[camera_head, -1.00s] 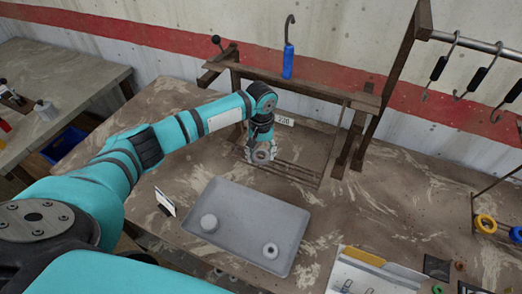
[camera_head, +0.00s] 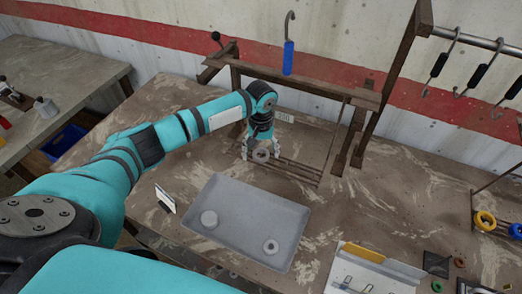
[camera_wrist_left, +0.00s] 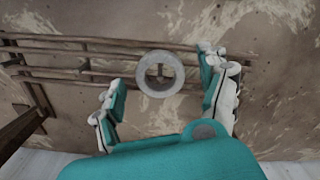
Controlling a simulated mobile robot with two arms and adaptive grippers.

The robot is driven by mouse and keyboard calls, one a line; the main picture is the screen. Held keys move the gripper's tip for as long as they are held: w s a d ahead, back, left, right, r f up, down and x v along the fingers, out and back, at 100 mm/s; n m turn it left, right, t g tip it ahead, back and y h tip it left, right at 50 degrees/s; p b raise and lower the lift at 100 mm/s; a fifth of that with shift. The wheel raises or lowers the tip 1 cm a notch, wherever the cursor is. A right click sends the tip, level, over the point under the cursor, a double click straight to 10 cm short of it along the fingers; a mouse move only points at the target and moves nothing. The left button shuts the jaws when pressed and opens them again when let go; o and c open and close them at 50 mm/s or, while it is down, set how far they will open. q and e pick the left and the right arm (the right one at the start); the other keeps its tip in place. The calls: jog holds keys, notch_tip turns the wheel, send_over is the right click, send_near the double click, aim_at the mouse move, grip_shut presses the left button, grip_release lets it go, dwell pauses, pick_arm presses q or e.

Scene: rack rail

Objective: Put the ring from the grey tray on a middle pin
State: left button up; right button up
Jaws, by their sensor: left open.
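A grey ring (camera_head: 261,155) is at the front rails of the brown rack (camera_head: 290,167). In the left wrist view the ring (camera_wrist_left: 160,73) overlaps the rails (camera_wrist_left: 90,58), with something brown showing through its hole. Whether a pin goes through it is unclear. My left gripper (camera_head: 260,150) is open, its fingers (camera_wrist_left: 165,85) on either side of the ring with visible gaps. The grey tray (camera_head: 245,235) lies in front of the rack. My right gripper is out of view.
A blue-handled hook (camera_head: 288,57) stands above the rack's upper beam. A small upright card (camera_head: 165,198) is left of the tray. A white box (camera_head: 370,270) and yellow rings (camera_head: 485,222) are at the right. The table right of the rack is mostly bare.

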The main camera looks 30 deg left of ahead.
pick_arm(q)
jog(key=shift+r, duration=0.3)
notch_tip(320, 180, up, 11)
jog(key=shift+r, duration=0.2)
